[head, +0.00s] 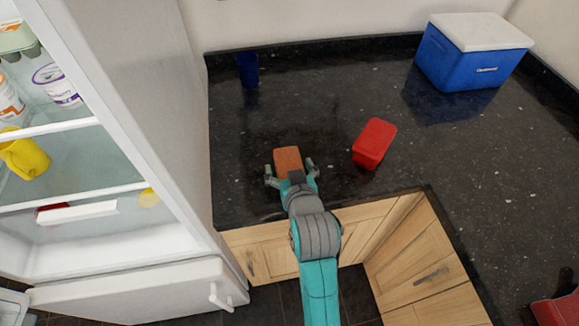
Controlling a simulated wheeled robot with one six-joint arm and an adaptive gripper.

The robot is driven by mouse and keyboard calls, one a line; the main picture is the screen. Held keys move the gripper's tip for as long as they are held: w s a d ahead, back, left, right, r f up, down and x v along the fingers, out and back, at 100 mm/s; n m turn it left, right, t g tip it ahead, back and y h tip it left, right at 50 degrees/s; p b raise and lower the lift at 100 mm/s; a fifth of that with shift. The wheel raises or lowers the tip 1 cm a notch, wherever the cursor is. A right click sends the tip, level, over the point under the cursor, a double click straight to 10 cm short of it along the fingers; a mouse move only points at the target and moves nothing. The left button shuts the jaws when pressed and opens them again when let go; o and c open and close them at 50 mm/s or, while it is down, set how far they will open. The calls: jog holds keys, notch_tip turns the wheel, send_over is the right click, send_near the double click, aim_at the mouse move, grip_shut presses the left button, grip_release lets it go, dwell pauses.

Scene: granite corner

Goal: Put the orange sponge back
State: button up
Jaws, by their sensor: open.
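The orange sponge (287,160) is a small orange-brown block at the front left of the dark granite counter (320,100). My gripper (291,171) is open, with one finger on each side of the sponge's near end. Both fingers look spread clear of its sides. I cannot tell whether the sponge rests on the counter or touches the gripper's palm. My wrist hides the area just in front of the sponge.
A red container (374,142) stands right of my gripper. A blue cup (248,70) is at the back left, and a blue cooler with a white lid (462,58) at the back right. An open fridge (150,110) borders the left. The counter's middle is clear.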

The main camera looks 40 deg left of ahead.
jog(key=shift+r, duration=0.15)
jog(key=v, duration=1.2)
jog(key=s+d+f+m+t+h, duration=0.25)
jog(key=d+f, duration=0.35)
jog(key=d, duration=0.5)
jog(key=s+d+f+m+t+h, duration=0.1)
jog(key=d+f+m+h, duration=0.15)
jog(key=d+f, duration=0.6)
jog(key=s+d+r+m+t+h, duration=0.1)
jog(key=s+d+r+m+h, duration=0.1)
jog(key=s+d, duration=0.6)
jog(key=s+d+r+m+t+h, duration=0.1)
jog(key=s+d+r+m+h, duration=0.1)
jog(key=s+d, duration=0.7)
jog(key=s+m+h, duration=0.1)
jog(key=s, duration=0.2)
jog(key=shift+r+t, duration=0.35)
